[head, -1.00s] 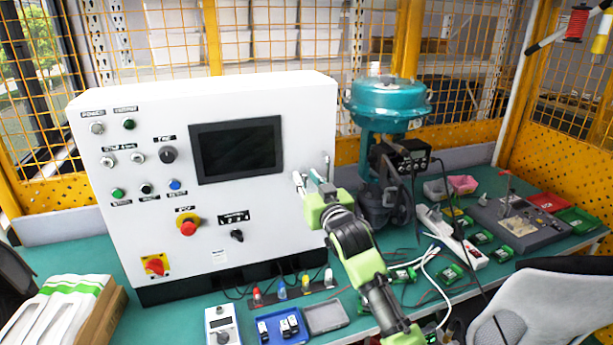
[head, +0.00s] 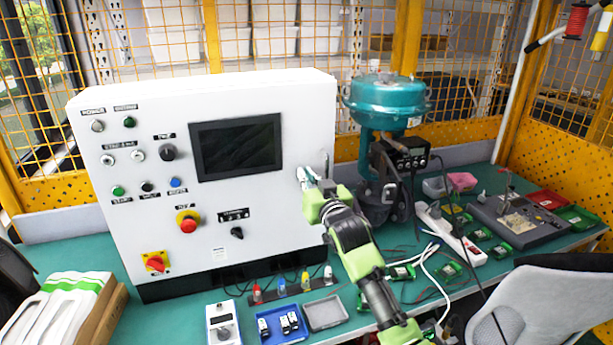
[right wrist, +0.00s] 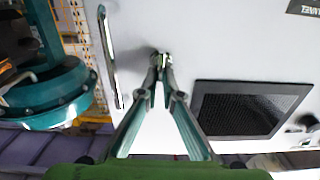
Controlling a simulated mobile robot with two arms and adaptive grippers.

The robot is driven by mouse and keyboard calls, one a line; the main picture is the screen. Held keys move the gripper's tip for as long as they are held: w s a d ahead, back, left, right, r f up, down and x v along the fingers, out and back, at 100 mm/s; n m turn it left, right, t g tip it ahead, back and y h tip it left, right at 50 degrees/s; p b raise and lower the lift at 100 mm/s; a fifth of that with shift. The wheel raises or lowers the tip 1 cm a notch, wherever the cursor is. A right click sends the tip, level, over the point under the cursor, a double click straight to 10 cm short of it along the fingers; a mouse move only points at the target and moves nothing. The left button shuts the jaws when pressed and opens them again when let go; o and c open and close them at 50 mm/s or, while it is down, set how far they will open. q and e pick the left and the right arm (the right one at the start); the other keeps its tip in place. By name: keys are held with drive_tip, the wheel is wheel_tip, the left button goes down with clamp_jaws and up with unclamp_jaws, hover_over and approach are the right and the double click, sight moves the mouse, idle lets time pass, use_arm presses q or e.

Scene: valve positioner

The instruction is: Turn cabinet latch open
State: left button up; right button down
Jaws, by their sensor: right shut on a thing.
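The cabinet is a white control box (head: 205,108) with a dark screen, standing on the green bench. My right gripper (head: 304,177) is at its front face, right of the screen. In the right wrist view, the two fingers of this gripper (right wrist: 161,70) come together on the small metallic latch (right wrist: 162,57). The fingertips partly cover the latch, and in the head view they hide it. A silver bar handle (right wrist: 109,58) is beside the fingers, apart from them. My left gripper is not in view.
A teal valve actuator (head: 388,103) stands close to the right of the cabinet and my right arm. Small trays (head: 325,313), cables and green circuit boards lie on the bench. A grey chair (head: 530,305) is at the lower right.

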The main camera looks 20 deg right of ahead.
drive_tip(key=shift+d+f+m+p, duration=0.25)
drive_tip(key=shift+m+p, duration=0.65)
drive_tip(key=shift+m, duration=1.95)
drive_tip(key=shift+d+f+m+p, duration=0.25)
drive_tip(key=shift+m+p, duration=0.7)
drive_tip(key=shift+m, duration=1.95)
drive_tip(key=shift+d+f+m+p, duration=0.25)
drive_tip(key=shift+m+p, duration=0.65)
drive_tip(key=shift+m, duration=1.95)
drive_tip(key=shift+d+r, duration=0.1)
drive_tip(key=c, duration=2.2)
unclamp_jaws()
drive_tip(key=shift+w+f, duration=0.1)
drive_tip(key=shift+f, duration=0.1)
